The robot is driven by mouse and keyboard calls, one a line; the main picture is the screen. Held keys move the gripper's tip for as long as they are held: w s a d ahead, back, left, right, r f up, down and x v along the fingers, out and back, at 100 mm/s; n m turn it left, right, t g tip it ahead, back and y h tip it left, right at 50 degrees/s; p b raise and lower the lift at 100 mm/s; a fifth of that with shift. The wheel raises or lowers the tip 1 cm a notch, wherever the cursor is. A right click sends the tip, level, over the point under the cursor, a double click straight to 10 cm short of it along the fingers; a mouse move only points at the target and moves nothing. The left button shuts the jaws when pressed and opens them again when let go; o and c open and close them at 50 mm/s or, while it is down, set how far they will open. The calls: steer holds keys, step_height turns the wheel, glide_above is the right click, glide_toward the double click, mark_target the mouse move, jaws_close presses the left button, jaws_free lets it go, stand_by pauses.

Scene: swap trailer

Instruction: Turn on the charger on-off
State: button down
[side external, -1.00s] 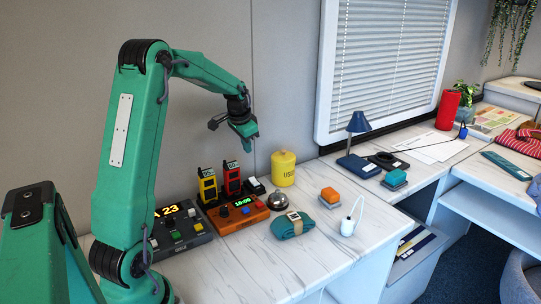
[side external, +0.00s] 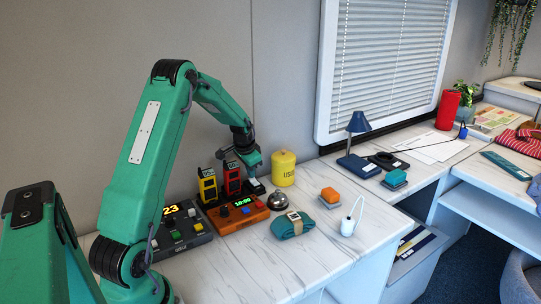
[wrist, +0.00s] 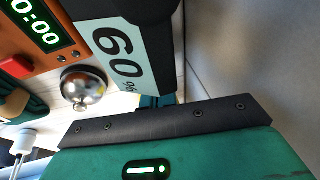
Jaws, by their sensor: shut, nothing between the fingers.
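Two radio-like units, one yellow (side external: 208,187) and one red (side external: 232,180), stand upright in dark bases at the back of the desk against the wall. A small black box with a pale top (side external: 256,187) sits just right of them; it seems part of the charger. My gripper (side external: 254,176) is shut and empty, pointing down just above or behind this box; contact cannot be told. The on-off switch cannot be made out.
An orange clock box (side external: 238,214) and a dark box with buttons (side external: 180,231) stand in front. The desk's front is clear.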

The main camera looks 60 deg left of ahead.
steer(key=shift+a+f, duration=0.1)
stand_by(0.3)
steer(key=shift+a+f, duration=0.35)
steer(key=shift+f, duration=0.15)
steer(key=shift+r, duration=0.1)
steer(key=shift+d, duration=0.2)
steer(key=shift+d+r, duration=0.15)
steer(key=shift+d, duration=0.45)
steer(key=shift+r, duration=0.15)
steer(key=shift+r, duration=0.55)
step_height(320, 180, up, 12)
steer(key=s+a, duration=0.1)
steer(key=s, duration=0.2)
